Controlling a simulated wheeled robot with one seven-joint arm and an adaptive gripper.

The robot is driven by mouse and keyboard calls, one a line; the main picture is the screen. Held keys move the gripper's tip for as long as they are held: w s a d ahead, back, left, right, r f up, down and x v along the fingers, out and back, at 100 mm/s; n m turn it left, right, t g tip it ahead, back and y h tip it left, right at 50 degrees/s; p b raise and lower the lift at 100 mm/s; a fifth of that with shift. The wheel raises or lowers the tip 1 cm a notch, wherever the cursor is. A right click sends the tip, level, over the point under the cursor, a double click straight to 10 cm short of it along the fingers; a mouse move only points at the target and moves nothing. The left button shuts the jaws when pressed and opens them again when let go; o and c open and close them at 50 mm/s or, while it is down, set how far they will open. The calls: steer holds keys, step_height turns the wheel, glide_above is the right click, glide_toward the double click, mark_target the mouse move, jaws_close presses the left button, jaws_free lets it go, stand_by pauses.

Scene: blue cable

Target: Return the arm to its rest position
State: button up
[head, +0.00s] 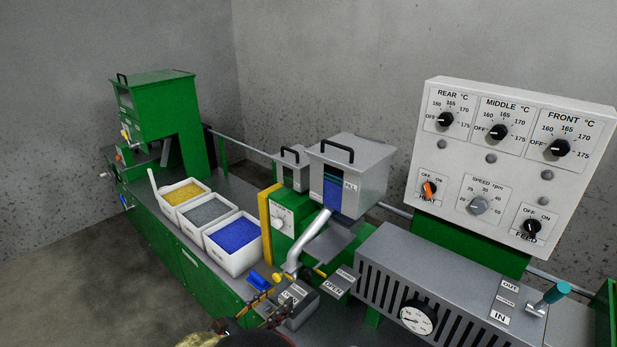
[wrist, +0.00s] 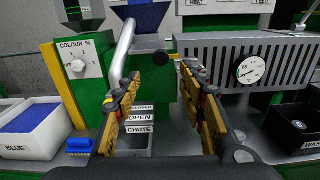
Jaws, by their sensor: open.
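My gripper (wrist: 160,64) is open and empty in the wrist view, its two yellow-padded fingers pointing forward and apart. The chute labels "OPEN" and "CHUTE" (wrist: 140,123) show between and below the fingers. Behind them stand the slanted silver pipe (wrist: 122,55) and the green machine body. In the head view, parts of my arm show at the bottom edge, partly cut off; the fingers are hard to make out there. The hopper (head: 355,175) has blue pellets behind its window. I cannot tell whether the fingers touch anything.
Bins of yellow (head: 184,192), grey (head: 208,212) and blue pellets (head: 234,235) stand on the bench at left. A white control panel (head: 515,165) rises at right, above the slotted barrel cover (head: 385,260) with a gauge (head: 416,317). A waste bin (wrist: 300,128) stands at right.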

steer(key=s+d+f+m+g, duration=0.4)
steer(key=s+d+f+g, duration=0.15)
steer(key=f, duration=0.25)
steer(key=s+d+r+m+g+y, duration=0.2)
steer(key=s+d+m+g+y, duration=0.1)
steer(key=s+d+m+g, duration=0.45)
steer(key=s+d+r+m+t+y, duration=0.2)
steer(key=s+d+r+m+y, duration=0.2)
steer(key=d+r+m, duration=0.4)
steer(key=s+d+r+m+t+y, duration=0.2)
steer(key=s+d+r+m+y, duration=0.2)
steer(key=s+d+r+m, duration=0.2)
steer(key=d+r+m, duration=0.2)
steer(key=d+r, duration=0.2)
steer(key=r, duration=0.2)
steer(key=shift+s+m, duration=0.25)
steer(key=shift+m, duration=0.1)
